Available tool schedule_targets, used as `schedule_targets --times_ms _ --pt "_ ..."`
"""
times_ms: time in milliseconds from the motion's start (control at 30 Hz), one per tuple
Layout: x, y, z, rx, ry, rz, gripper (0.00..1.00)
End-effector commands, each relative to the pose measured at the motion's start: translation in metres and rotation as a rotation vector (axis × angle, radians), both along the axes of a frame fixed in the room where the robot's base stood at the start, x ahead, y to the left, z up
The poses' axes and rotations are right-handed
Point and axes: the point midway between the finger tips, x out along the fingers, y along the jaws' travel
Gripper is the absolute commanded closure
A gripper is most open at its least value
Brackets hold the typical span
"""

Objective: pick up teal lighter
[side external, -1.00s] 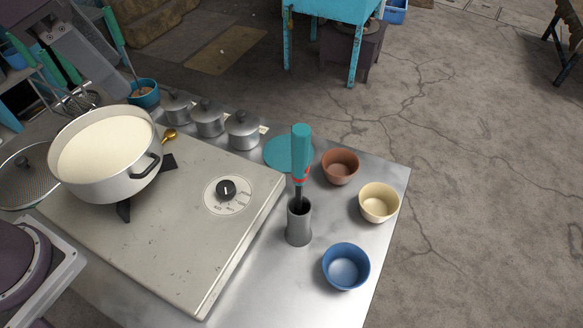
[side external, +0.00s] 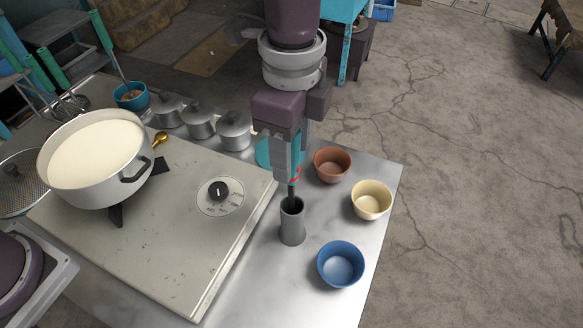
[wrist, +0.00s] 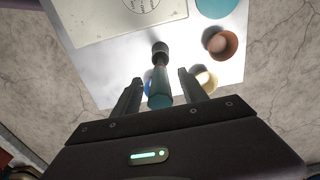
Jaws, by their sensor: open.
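The teal lighter (wrist: 160,90) stands upright in a grey metal cylindrical holder (side external: 292,225) on the steel counter. In the side view most of its teal handle is hidden by my gripper (side external: 289,172); a red part and the dark stem (side external: 291,199) show just above the holder. In the wrist view the handle lies between the two open fingers of my gripper (wrist: 155,90), with a visible gap on each side. My gripper points down over the holder. I cannot tell whether a finger touches the handle.
Brown (side external: 332,164), cream (side external: 371,200) and blue (side external: 340,264) bowls stand right of the holder, near the counter edge. The stove (side external: 165,225) with a white pot of milk (side external: 95,160) is left.

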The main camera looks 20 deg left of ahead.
Motion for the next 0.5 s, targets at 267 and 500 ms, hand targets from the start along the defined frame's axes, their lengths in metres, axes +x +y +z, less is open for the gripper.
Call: schedule_targets --times_ms 267,500 --pt "0.0002 0.0 0.0006 -0.001 -0.001 0.001 0.75" --pt "0.0003 -0.0001 0.0011 -0.001 -0.001 0.001 1.0"
